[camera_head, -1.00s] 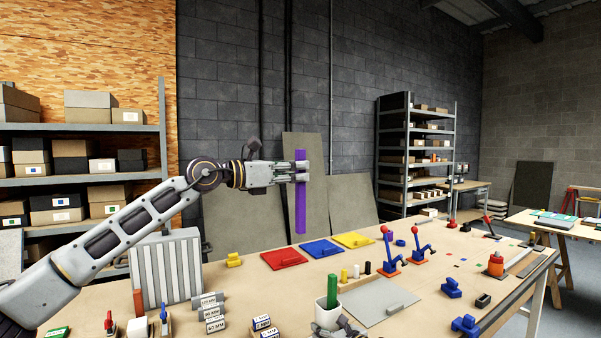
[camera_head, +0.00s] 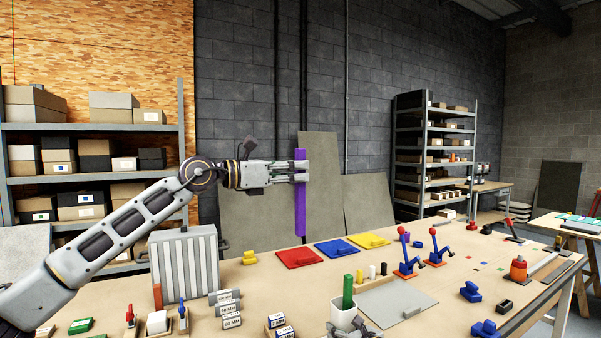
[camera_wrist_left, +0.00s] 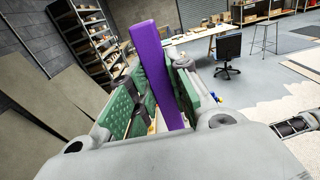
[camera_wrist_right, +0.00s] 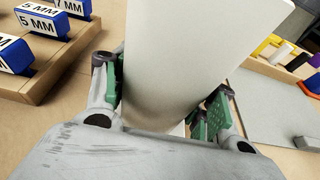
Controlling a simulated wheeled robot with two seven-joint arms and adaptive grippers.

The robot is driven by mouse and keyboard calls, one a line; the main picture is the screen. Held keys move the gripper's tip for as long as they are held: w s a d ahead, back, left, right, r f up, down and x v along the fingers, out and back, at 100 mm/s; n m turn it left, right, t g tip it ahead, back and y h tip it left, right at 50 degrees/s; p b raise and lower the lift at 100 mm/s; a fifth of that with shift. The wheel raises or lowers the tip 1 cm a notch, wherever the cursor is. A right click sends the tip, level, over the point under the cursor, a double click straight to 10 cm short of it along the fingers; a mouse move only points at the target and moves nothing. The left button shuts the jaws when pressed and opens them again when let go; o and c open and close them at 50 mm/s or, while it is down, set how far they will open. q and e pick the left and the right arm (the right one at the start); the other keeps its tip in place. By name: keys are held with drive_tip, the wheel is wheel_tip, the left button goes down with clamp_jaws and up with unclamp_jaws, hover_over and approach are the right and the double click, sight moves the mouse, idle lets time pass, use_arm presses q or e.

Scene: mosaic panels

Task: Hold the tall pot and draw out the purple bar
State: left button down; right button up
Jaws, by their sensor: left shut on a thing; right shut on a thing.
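The purple bar (camera_head: 300,210) hangs nearly upright in the air, clear of the table. My left gripper (camera_head: 299,172) is shut on it above its middle; in the left wrist view the bar (camera_wrist_left: 152,65) stands between the green finger pads. The tall pot (camera_head: 343,318) is white and stands at the table's front with a green bar (camera_head: 348,290) upright in it. My right gripper (camera_wrist_right: 165,100) is shut on the pot, whose white wall (camera_wrist_right: 185,60) fills the right wrist view between the fingers. The pot's inside is hidden there.
Red (camera_head: 299,257), blue (camera_head: 336,248) and yellow (camera_head: 368,240) plates lie behind the pot. A grey plate (camera_head: 395,303) lies right of it, with small pegs in a wooden block behind. Labelled millimetre blocks (camera_head: 279,324) stand left of the pot. A ribbed grey panel (camera_head: 185,262) stands at the left.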

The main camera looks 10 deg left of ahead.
idle(0.3)
drive_tip(key=o, duration=1.1)
drive_tip(key=shift+o, duration=0.2)
drive_tip(key=shift+s+d, duration=0.1)
drive_tip(key=shift+v, duration=5.85)
drive_tip(key=shift+s, duration=0.15)
